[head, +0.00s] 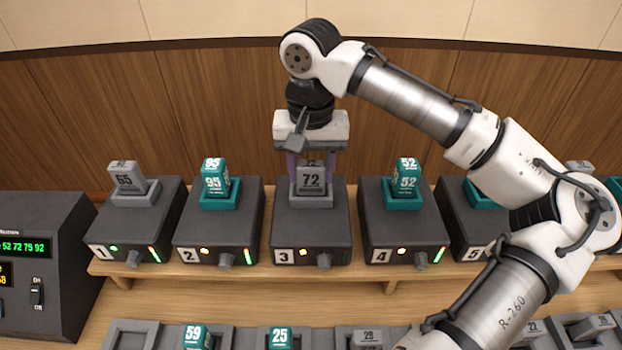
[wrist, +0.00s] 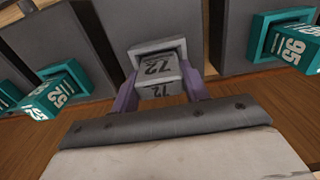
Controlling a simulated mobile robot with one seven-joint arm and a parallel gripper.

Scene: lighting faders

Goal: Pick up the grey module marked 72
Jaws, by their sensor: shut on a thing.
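The grey module marked 72 (head: 311,179) stands upright in the grey socket (head: 311,202) on top of the dark box numbered 3 (head: 311,232). My gripper (head: 311,168) comes down from above with its purple fingers on either side of the module, shut on it.
Box 2 holds teal module 95 (head: 215,181) and box 4 holds teal module 52 (head: 405,180). Grey module 65 (head: 127,178) leans in box 1. A control console (head: 40,260) stands at left. Trays with modules, including teal 25 (head: 280,338), line the front.

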